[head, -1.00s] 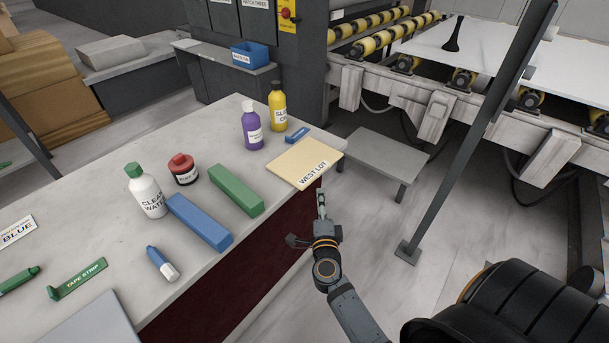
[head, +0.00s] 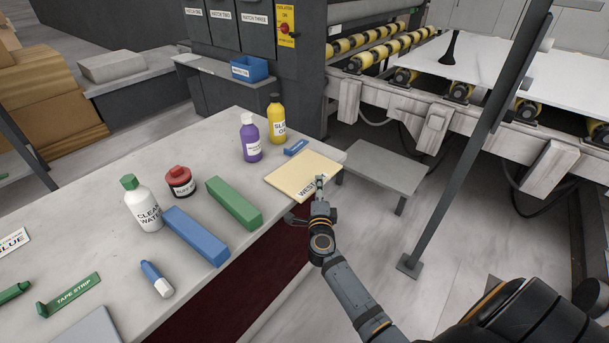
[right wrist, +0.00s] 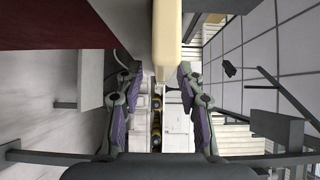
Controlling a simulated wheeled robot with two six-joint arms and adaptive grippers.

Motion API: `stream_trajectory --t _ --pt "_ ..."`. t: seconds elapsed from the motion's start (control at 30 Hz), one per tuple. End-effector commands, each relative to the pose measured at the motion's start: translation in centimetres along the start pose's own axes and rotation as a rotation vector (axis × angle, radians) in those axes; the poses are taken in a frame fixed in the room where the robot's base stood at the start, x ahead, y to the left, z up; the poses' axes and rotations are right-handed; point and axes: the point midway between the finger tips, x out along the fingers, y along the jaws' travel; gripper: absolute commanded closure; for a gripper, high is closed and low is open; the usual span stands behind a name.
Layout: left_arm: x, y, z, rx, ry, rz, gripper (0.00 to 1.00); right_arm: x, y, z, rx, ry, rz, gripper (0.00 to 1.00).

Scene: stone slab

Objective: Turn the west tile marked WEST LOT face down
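The cream tile marked WEST LOT (head: 295,170) lies flat on the stone slab (head: 120,282), label up, near the slab's right corner. Its front edge lies along the slab's front edge. My right gripper (head: 319,184) is at that front edge and hides part of the label. In the right wrist view the tile (right wrist: 167,45) shows edge-on at the top, between my right gripper's two spread fingers (right wrist: 158,98), nearer the right one. Those fingers are apart, and I see no clear grip on the tile. My left gripper is not in view.
A blue block (head: 197,236), a green block (head: 234,203), a purple bottle (head: 251,140), a yellow bottle (head: 277,120) and a small blue item (head: 296,147) stand or lie near the tile. A low grey bench (head: 385,168) and a slanted post (head: 460,165) are to the right.

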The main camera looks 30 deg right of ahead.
Motion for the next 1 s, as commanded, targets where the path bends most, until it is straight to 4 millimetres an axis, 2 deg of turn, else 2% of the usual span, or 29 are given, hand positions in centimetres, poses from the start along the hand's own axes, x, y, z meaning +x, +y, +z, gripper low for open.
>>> stream_trajectory --t 0.1,0.27,0.57,1.0 --pt "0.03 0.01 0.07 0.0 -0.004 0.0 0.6 0.72 -0.02 -0.03 -0.001 0.0 0.0 0.62" --pt "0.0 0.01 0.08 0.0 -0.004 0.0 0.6 0.71 -0.04 -0.02 -0.001 0.0 0.0 0.62" --pt "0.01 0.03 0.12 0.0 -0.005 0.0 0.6 0.68 -0.02 -0.02 -0.001 -0.001 0.001 1.0" --pt "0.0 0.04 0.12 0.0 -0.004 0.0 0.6 0.7 -0.17 0.01 0.0 -0.001 -0.002 1.0"
